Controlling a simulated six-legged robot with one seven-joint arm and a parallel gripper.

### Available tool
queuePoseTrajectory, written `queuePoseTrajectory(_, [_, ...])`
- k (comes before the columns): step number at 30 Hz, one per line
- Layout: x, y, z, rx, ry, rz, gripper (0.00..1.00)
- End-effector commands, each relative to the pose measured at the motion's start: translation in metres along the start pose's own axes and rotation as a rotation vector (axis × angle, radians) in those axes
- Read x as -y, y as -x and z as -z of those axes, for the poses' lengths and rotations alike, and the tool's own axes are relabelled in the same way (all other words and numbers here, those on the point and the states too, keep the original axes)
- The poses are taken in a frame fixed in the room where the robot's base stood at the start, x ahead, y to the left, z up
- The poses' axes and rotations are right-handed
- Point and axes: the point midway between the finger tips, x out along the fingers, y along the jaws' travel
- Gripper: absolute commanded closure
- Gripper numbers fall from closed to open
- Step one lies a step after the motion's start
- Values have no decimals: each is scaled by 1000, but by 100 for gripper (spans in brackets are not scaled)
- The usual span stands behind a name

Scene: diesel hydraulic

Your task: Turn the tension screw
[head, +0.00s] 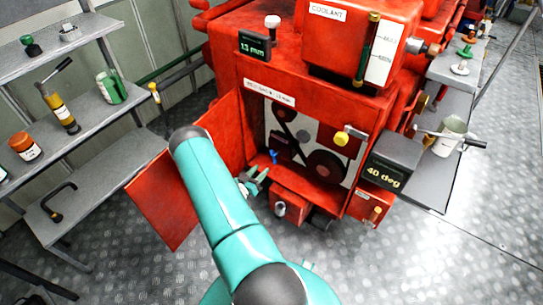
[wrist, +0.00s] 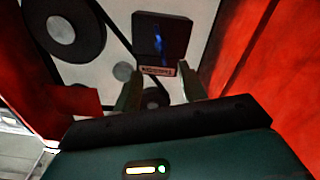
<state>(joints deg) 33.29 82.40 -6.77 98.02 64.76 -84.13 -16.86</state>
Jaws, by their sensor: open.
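A small blue part (head: 273,156), which may be the tension screw, sits low at the left of the open belt compartment. In the wrist view the blue part (wrist: 178,42) is dim on a dark block (wrist: 152,40), with a small label (wrist: 158,71) below that I cannot read. My gripper (head: 257,182) is open and empty in front of the compartment, below and left of the blue part. In the wrist view my two fingers (wrist: 162,92) point toward the block, apart from each other, with the label between and beyond their tips.
The belt pulleys (head: 326,166) fill the compartment. A red door (head: 165,197) stands open at its left. A "13 mm" display (head: 254,46) is above, and a "40 deg" box (head: 388,168) is at right. Shelves (head: 65,135) stand at left; the floor (head: 370,270) is clear.

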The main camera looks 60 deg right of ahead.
Motion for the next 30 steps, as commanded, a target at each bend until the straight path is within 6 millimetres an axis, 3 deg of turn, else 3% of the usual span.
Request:
queuePoseTrajectory(9, [0,-64,0,0,-4,-1,59])
queuePoseTrajectory(15, [2,-93,0,0,-4,0,59])
queuePoseTrajectory(27, [4,-103,2,0,-2,2,59])
queuePoseTrajectory(30, [4,-102,1,0,-2,2,76])
